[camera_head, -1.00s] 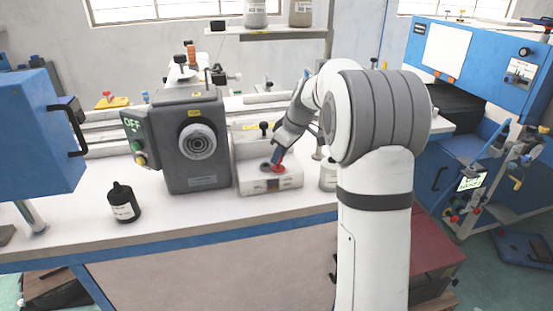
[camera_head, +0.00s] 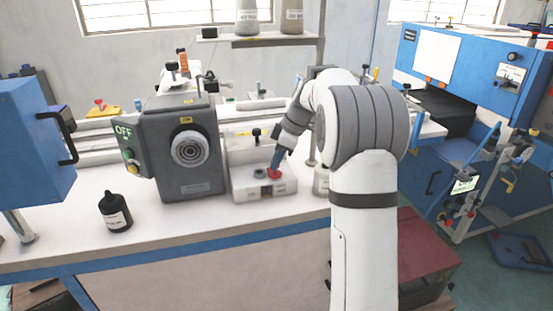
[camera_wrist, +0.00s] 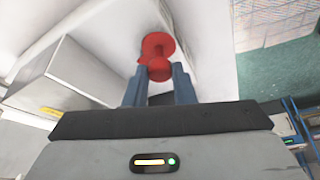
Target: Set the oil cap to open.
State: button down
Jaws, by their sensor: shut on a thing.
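The red oil cap (camera_head: 274,174) is at the top of a white block (camera_head: 284,188) on the bench, right beside a round grey opening (camera_head: 260,173). In the wrist view the cap (camera_wrist: 157,43) shows a wide disc and a smaller round knob. My gripper (camera_head: 275,166) reaches down to the cap from the upper right. In the wrist view its blue fingers (camera_wrist: 159,75) are on both sides of the knob, shut on it. The cap's underside and how it joins the block are hidden.
A grey machine head (camera_head: 189,150) with a lit OFF sign stands left of the block. A black bottle (camera_head: 115,213) stands at the bench's front left. A pale container (camera_head: 321,181) stands right of the block, partly behind my arm. Bare white bench lies in front.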

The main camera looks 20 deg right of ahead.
jog(key=c, duration=1.2)
grip_release()
jog(key=shift+c, duration=0.2)
jog(key=v, duration=0.7)
jog(key=shift+d+r, duration=0.15)
jog(key=shift+r, duration=0.15)
